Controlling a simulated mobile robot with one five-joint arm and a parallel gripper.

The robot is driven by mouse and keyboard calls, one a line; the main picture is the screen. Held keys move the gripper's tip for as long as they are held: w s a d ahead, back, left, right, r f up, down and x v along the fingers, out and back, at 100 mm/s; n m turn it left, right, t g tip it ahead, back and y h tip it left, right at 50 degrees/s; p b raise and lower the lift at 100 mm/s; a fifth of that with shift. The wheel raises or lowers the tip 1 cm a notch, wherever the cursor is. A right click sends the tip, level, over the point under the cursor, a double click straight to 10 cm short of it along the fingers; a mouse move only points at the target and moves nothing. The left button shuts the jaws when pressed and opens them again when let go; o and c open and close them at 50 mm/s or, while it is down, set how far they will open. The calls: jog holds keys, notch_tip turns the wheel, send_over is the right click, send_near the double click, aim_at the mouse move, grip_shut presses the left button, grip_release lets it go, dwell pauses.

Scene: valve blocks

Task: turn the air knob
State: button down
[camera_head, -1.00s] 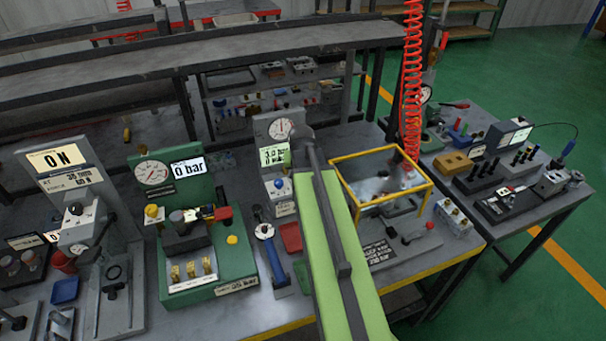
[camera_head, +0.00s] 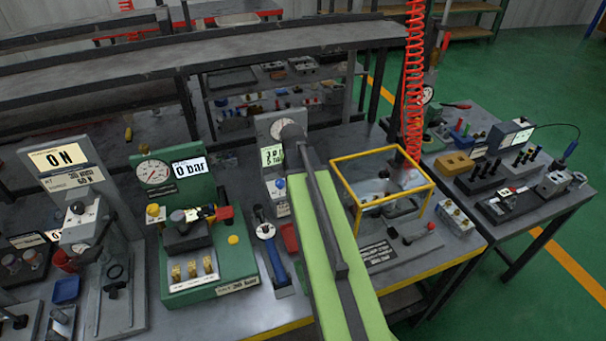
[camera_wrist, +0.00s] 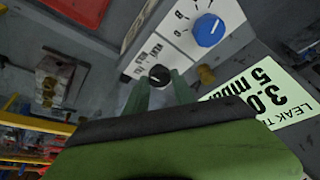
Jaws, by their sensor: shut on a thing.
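In the wrist view a small black knob (camera_wrist: 159,74) sits on a pale panel with small lettering that is hard to read. The two green fingertips of my gripper (camera_wrist: 160,84) lie on either side of it and are shut on it. A larger blue knob (camera_wrist: 208,30) with marks around it is on the same panel, apart from the fingers. The leak tester display (camera_wrist: 268,91) is lit beside them. In the head view the tester (camera_head: 270,128) stands behind my green arm, with its blue knob (camera_head: 280,184) visible; my fingers are hidden there.
A yellow-framed clear box (camera_head: 388,208) stands right of my arm. A green gauge station (camera_head: 190,265) stands to the left, with a blue-handled tool (camera_head: 272,262) between. A red tray (camera_head: 290,238) is partly behind my arm. A red coiled hose (camera_head: 412,90) hangs behind the box.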

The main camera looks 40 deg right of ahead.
jog(key=c, duration=1.1)
grip_release()
jog(key=shift+o, duration=0.2)
jog(key=p+v, duration=1.6)
jog(key=v, duration=0.1)
jog(key=shift+r, duration=0.2)
jog(key=shift+s+a, duration=0.1)
